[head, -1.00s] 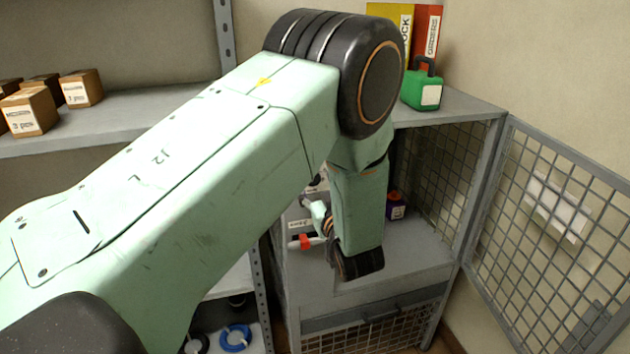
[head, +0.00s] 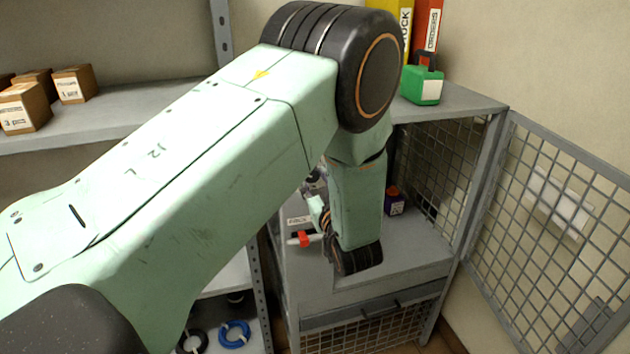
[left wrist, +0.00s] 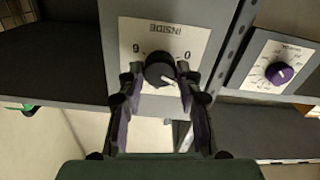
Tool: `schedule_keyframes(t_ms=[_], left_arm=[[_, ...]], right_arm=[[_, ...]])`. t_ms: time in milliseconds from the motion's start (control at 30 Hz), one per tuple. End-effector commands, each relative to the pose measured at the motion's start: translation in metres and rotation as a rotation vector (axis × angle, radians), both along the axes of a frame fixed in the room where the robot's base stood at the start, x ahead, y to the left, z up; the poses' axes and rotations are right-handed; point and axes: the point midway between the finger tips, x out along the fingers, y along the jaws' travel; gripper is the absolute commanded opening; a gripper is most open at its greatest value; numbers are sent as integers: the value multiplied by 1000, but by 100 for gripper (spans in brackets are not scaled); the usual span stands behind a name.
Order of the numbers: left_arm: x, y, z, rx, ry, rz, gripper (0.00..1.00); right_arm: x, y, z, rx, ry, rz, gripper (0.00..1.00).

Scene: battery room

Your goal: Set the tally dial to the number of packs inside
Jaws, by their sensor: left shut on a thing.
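The tally dial shows in the left wrist view as a black knob (left wrist: 158,70) with a white pointer, on a pale plate (left wrist: 205,42) marked INSIDE, upside down there. The figures 6 and 0 show; the pointer slants to the lower right of the picture. My left gripper (left wrist: 157,80) is shut on the knob, one finger on each side. In the head view my left arm hides the dial and much of the open cage cabinet (head: 420,258). My right gripper is not in view.
The mesh door (head: 550,210) stands open at the right. A second dial with a purple knob (left wrist: 279,73) is beside the INSIDE plate. A green case (head: 422,87) and binders stand on top. A white and red object (head: 303,239) lies near my wrist. Cartons (head: 25,108) sit on the left shelf.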

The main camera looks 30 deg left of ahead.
Motion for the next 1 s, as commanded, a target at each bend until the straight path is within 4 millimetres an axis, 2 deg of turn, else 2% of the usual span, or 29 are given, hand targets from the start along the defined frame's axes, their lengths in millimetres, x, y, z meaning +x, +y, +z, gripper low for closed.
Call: schedule_keyframes(t_ms=[167, 333, 700, 1000], left_arm=[[1, 0, -1, 0, 3, -2, 3], [0, 0, 0, 35, 44, -1, 3], [0, 0, 0, 242, 290, -3, 3], [0, 0, -2, 278, 332, -2, 3]], right_arm=[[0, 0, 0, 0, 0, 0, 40], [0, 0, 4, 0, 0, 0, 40], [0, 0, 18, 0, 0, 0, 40], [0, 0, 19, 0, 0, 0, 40]])
